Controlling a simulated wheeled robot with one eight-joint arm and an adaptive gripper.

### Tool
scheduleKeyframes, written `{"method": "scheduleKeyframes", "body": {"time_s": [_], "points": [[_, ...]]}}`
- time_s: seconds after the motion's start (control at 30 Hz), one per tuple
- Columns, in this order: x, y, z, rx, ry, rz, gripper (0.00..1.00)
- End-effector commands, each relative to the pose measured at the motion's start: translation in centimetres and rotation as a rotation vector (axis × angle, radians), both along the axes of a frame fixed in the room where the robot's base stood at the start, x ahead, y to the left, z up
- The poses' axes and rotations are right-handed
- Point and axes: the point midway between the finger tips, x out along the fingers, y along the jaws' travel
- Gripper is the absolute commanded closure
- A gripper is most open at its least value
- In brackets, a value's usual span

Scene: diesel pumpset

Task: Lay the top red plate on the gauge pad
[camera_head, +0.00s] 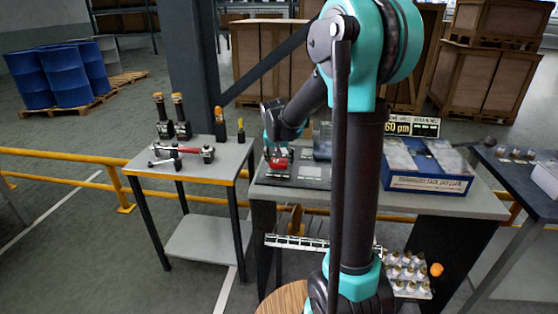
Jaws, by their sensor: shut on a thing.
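My gripper (279,150) is small in the head view, at the end of my teal and black arm, low over the left part of the middle bench. It is shut on the red plate (279,161), which shows just below the fingers. I cannot tell whether the plate touches the surface under it. I cannot tell whether this panel is the gauge pad. My arm hides part of the bench to the right.
A blue box (425,184) with pale packets stands on the bench's right side. A smaller left table (222,153) holds a red-handled tool (196,152) and several upright tools. A yellow rail (60,156) runs behind. A dark table (507,173) stands at right.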

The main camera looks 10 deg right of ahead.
Motion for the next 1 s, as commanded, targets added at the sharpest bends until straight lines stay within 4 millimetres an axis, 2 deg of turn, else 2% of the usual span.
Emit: {"method": "scheduleKeyframes", "body": {"time_s": [0.8,0.83,1.0], "points": [[0.0,0.0,-1.5,0.0,0.0,0.0,0.86],[0.0,0.0,-1.4,0.0,-0.001,0.0,0.38],[0.0,0.0,-1.4,0.0,0.0,0.0,0.17]]}}
